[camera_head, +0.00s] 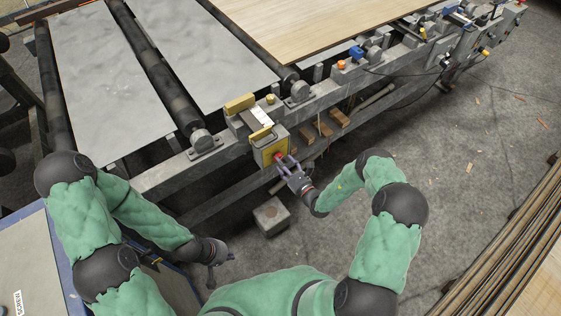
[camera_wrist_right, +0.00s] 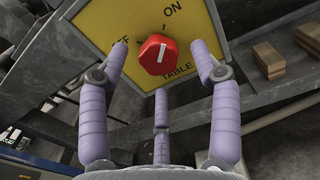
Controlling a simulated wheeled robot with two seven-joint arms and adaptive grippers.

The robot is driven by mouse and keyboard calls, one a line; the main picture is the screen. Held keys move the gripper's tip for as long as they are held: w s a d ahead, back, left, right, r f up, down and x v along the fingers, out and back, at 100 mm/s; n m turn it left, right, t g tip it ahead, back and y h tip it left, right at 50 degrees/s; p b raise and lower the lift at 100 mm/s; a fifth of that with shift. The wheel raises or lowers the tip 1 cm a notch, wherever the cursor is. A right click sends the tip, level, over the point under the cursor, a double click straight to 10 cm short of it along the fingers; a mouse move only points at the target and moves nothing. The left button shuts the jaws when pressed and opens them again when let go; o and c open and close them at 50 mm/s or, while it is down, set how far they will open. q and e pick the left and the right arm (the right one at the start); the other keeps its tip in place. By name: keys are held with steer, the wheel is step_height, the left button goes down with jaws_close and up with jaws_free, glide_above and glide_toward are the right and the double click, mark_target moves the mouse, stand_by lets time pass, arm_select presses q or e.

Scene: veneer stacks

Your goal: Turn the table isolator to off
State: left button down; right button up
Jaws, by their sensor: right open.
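The table isolator (camera_head: 267,147) is a box with a yellow front on the side of the conveyor frame. In the right wrist view its yellow plate (camera_wrist_right: 205,62) reads ON at the top, OFF at the left and TABLE below. Its red knob (camera_wrist_right: 157,55) has a white mark pointing up toward ON. My right gripper (camera_head: 283,164) is at the isolator front. In the wrist view the purple fingers of that gripper (camera_wrist_right: 160,48) are spread on both sides of the knob, with gaps, and a third finger is below. My left gripper (camera_head: 214,256) hangs low at the left, its fingers unclear.
The conveyor frame (camera_head: 225,150) carries rollers, grey sheets (camera_head: 105,75) and a wood veneer sheet (camera_head: 310,25). A grey block (camera_head: 271,215) stands on the floor below the isolator. Stacked boards (camera_head: 510,240) lie at the right. The floor between is mostly clear.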

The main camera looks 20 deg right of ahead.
steer(key=shift+x, duration=1.3)
steer(key=c, duration=1.1)
steer(key=shift+c, duration=0.2)
steer(key=shift+d+n+p, duration=0.1)
steer(key=shift+n+p, duration=0.85)
steer(key=shift+n, duration=7.95)
